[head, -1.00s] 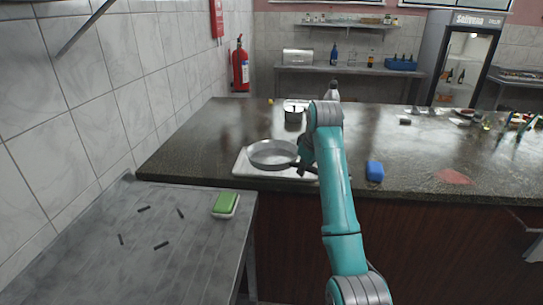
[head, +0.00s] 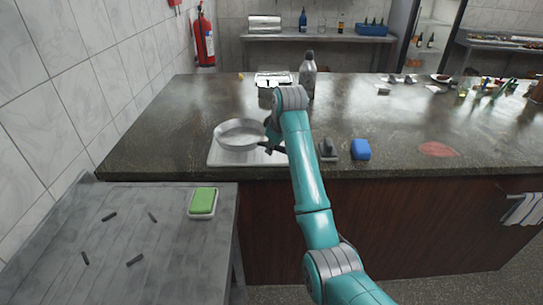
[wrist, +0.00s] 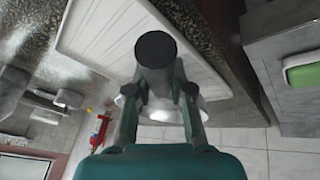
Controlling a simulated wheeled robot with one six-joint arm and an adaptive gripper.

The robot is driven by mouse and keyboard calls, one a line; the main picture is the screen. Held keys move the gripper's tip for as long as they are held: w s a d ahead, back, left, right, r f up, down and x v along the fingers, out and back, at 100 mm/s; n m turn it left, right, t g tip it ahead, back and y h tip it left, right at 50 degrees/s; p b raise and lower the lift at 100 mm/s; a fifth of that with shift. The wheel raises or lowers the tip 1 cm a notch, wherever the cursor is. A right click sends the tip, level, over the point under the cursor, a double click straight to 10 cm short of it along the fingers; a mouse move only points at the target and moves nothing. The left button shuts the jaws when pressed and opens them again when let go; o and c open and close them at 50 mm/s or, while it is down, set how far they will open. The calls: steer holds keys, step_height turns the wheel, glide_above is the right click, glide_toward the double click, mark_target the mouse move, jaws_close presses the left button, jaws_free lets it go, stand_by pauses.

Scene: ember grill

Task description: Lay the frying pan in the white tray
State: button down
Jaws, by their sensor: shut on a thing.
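The frying pan (head: 240,134), round and pale grey, is over the white tray (head: 216,160) near the counter's front left edge. I cannot tell whether its bottom touches the tray or hangs just above it. My gripper (wrist: 163,92) is shut on the pan's dark handle, whose round end (wrist: 155,48) faces the wrist camera. In the wrist view the ribbed white tray (wrist: 100,35) lies beyond the handle, and the gripper hides most of the pan. In the head view my arm partly covers the gripper and the handle.
A blue block (head: 361,150) and a dark grey object (head: 328,150) stand right of the tray. A pot (head: 267,97) and a bottle (head: 307,75) stand behind. A green sponge (head: 203,200) lies on the lower metal table (head: 160,245). The counter's right middle is mostly clear.

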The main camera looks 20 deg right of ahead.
steer(key=shift+f, duration=1.9)
steer(key=c, duration=1)
jaws_free()
steer(key=shift+c, duration=0.2)
